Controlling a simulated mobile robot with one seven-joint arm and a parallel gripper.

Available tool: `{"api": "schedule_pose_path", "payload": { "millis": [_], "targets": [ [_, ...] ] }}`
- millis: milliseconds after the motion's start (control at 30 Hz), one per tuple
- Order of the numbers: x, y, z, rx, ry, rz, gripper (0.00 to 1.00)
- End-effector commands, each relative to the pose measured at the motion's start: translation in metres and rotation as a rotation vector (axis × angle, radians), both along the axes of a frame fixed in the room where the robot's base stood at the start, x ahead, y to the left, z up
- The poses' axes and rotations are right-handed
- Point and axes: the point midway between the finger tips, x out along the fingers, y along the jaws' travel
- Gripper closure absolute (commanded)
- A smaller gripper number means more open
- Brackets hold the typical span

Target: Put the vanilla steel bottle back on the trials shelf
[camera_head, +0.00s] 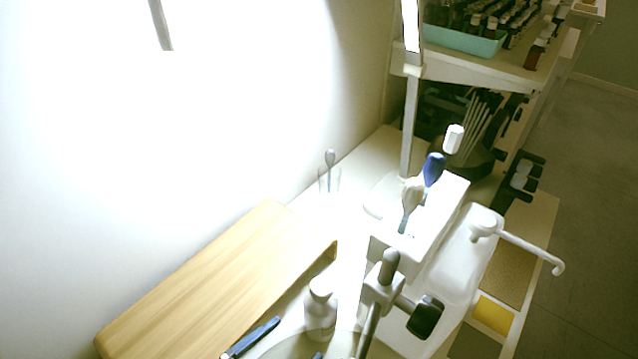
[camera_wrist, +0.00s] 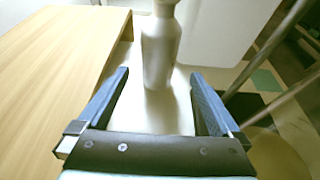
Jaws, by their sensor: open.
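A pale grey steel bottle (camera_wrist: 160,55) with a narrower neck stands upright in the wrist view, its top cut off by the frame edge. It also shows in the head view (camera_head: 320,308), beside the wooden shelf. No label is readable, so I cannot tell its scent. My gripper (camera_wrist: 160,73) is open, with a blue-grey finger on either side of the bottle's lower part and a gap to each. In the head view my gripper (camera_head: 298,338) is at the bottom edge, partly cut off. The low light-wood shelf (camera_head: 215,275) has a bare top; I cannot tell whether it is the trials shelf.
A white block holding several upright tools (camera_head: 430,205) and a white sink-like basin with a tap (camera_head: 485,222) stand to the right. A rack with a teal tray (camera_head: 465,40) of dark bottles is at the upper right. A glass with a stick (camera_head: 329,180) stands behind.

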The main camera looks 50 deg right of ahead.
Motion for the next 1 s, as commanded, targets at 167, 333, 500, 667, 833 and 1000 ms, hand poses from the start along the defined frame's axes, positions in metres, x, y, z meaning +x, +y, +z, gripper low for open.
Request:
{"api": "schedule_pose_path", "payload": {
  "millis": [167,333,500,667,833,1000],
  "targets": [
    [0.002,-0.03,-0.009,-0.004,0.003,0.001,0.0],
    [0.003,-0.041,-0.014,-0.003,0.003,0.002,0.0],
    [0.005,-0.061,-0.02,-0.006,0.004,0.002,0.0],
    [0.007,-0.082,-0.029,-0.005,0.003,0.002,0.0],
    [0.008,-0.089,-0.033,-0.003,0.002,0.003,0.0],
    [0.008,-0.088,-0.033,-0.002,0.002,0.003,0.02]
  ]
}}
